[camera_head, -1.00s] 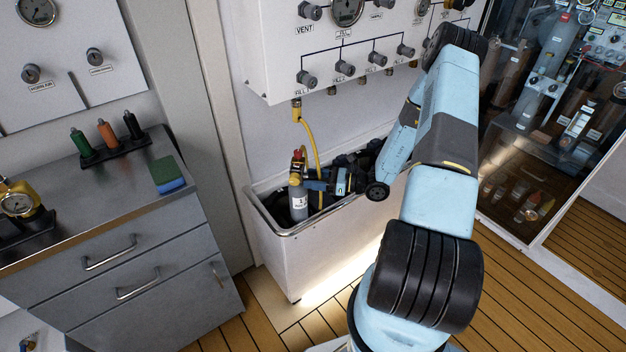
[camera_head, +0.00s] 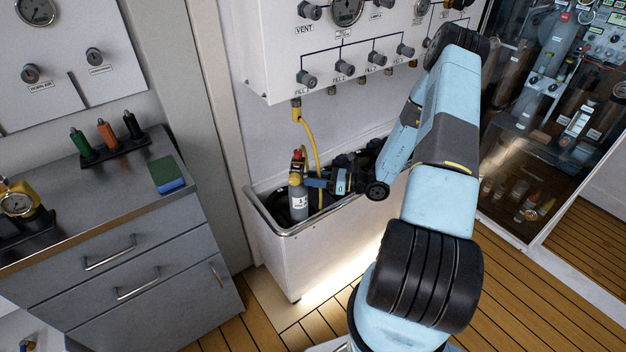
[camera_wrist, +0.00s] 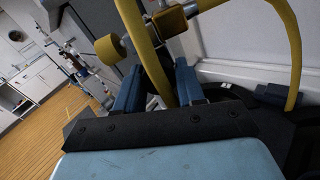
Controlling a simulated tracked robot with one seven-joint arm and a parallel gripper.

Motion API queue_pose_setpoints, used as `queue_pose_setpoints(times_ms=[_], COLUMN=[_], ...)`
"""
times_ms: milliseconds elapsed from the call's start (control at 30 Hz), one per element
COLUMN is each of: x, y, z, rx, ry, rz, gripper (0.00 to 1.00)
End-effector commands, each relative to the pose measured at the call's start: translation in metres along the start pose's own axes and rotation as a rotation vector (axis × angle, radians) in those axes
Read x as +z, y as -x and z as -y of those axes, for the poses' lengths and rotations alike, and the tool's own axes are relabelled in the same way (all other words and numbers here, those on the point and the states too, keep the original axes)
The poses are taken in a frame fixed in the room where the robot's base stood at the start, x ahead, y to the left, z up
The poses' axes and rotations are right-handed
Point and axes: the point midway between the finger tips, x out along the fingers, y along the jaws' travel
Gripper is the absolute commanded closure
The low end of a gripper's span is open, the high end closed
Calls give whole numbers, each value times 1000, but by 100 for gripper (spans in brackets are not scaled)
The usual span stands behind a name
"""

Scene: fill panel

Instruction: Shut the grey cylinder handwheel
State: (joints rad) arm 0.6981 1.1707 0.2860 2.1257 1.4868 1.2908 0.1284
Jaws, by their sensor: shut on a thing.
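The grey cylinder (camera_head: 299,204), with a white label, stands upright in the left end of a white trough (camera_head: 257,224). Its valve top, with yellow, black and red parts, shows above it and joins a yellow hose (camera_head: 312,135). My gripper (camera_head: 313,183) reaches in from the right at the cylinder's neck. In the wrist view my gripper's two blue fingers (camera_wrist: 158,88) stand a little apart, with a yellow hose (camera_wrist: 146,45) running across between them. The grip appears to be on the handwheel at the valve, but the handwheel itself is hidden by the fingers.
A white panel (camera_head: 280,62) with several knobs and gauges hangs above the trough. A grey cabinet (camera_head: 110,262) stands at left, with a green-and-blue sponge (camera_head: 167,174) on top. A glass-fronted case (camera_head: 530,130) is at right. Wooden floor lies in front.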

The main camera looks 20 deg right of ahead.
Motion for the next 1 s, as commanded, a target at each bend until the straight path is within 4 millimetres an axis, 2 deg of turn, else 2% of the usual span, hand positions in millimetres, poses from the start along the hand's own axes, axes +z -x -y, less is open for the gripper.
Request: queue_pose_setpoints(times_ms=[367,400,600,867,1000], x=[-1,-1,0,0,0], y=[0,0,0,1,9], z=[-1,-1,0,0,0], rx=[1,1,0,0,-1], ry=[-38,-38,-36,-36,-35], rz=[-3,-3,-3,-2,-2], gripper=[92,60,41,40,40])
